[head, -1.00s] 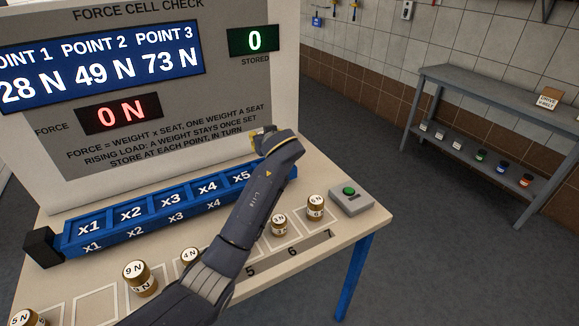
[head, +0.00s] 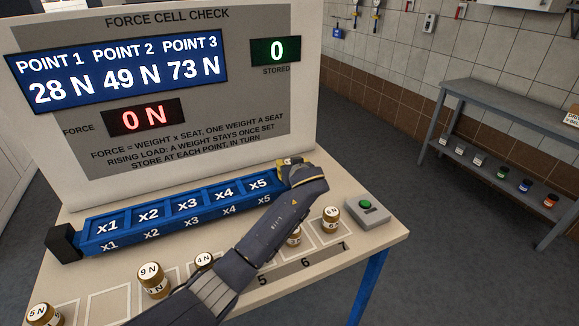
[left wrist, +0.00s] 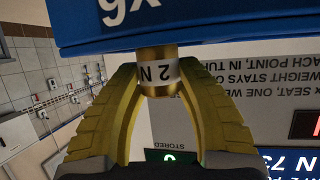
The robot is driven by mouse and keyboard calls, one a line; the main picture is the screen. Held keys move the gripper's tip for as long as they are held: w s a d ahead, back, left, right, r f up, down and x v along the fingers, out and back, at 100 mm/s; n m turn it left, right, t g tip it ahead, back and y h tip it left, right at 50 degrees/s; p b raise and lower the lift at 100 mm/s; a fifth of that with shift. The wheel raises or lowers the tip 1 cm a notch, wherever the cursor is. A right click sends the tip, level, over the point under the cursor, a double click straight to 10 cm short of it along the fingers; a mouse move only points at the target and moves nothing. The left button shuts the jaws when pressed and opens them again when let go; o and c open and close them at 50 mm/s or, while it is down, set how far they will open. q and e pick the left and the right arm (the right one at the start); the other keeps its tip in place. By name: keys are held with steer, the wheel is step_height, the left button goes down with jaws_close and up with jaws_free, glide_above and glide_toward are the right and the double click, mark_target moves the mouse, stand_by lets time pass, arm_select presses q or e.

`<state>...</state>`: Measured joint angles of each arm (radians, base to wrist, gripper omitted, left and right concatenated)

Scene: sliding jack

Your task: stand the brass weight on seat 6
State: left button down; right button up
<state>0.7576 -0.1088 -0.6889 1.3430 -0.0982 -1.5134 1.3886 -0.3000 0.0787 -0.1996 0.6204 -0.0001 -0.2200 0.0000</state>
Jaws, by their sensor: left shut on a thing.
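My left gripper (head: 290,162) is at the right end of the blue seat rail (head: 150,228), just past the x5 seat. In the left wrist view its yellow fingers are shut on a brass weight (left wrist: 158,72) labelled 2 N. That view is upside down. The weight shows against the edge of the blue rail (left wrist: 200,35), near the x6 mark (left wrist: 125,10); I cannot tell whether it touches. In the head view my arm hides seat 6, and I cannot make out the held weight. My right gripper is not in view.
Brass weights labelled 9 N (head: 152,280), 5 N (head: 44,318) and 4 N (head: 203,261) stand along the front, with others (head: 331,218) behind my arm. A green button box (head: 367,211) stands at the right. The display board (head: 190,160) rises behind the rail; force reads 0 N.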

arm_select(q)
steer(key=shift+f, duration=0.25)
steer(key=c, duration=0.9)
jaws_free()
steer(key=shift+r, duration=0.15)
steer(key=v, duration=0.7)
steer(key=shift+s, duration=0.25)
steer(key=shift+d+r, duration=0.1)
